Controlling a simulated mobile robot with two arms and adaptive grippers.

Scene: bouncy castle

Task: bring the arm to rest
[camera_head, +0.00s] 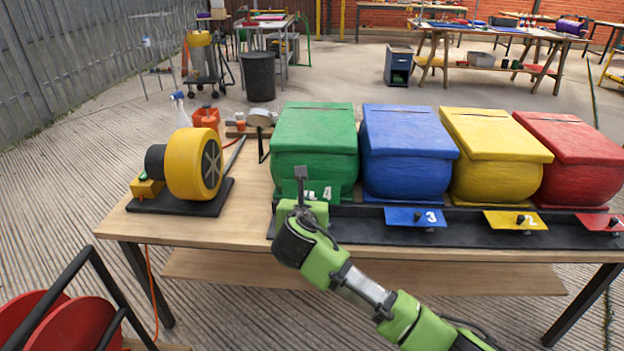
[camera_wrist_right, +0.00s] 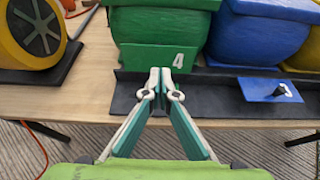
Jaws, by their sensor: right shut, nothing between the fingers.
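My right arm, green and grey, comes in from the lower right of the head view. Its right gripper (camera_head: 301,180) is in front of the green box (camera_head: 314,137), near the plate marked 4. In the right wrist view the right gripper (camera_wrist_right: 160,82) has its two fingertips together with nothing between them. The fingers appear in front of the plate marked 4 (camera_wrist_right: 180,60) and above the black tray (camera_wrist_right: 118,103); whether they touch anything I cannot tell. My left gripper is in neither view.
Blue (camera_head: 405,150), yellow (camera_head: 492,150) and red (camera_head: 572,150) boxes stand right of the green one on the wooden table (camera_head: 135,223). A yellow blower (camera_head: 193,165) stands at the left. An orange container (camera_head: 206,118) and a spray bottle (camera_head: 181,110) are behind it.

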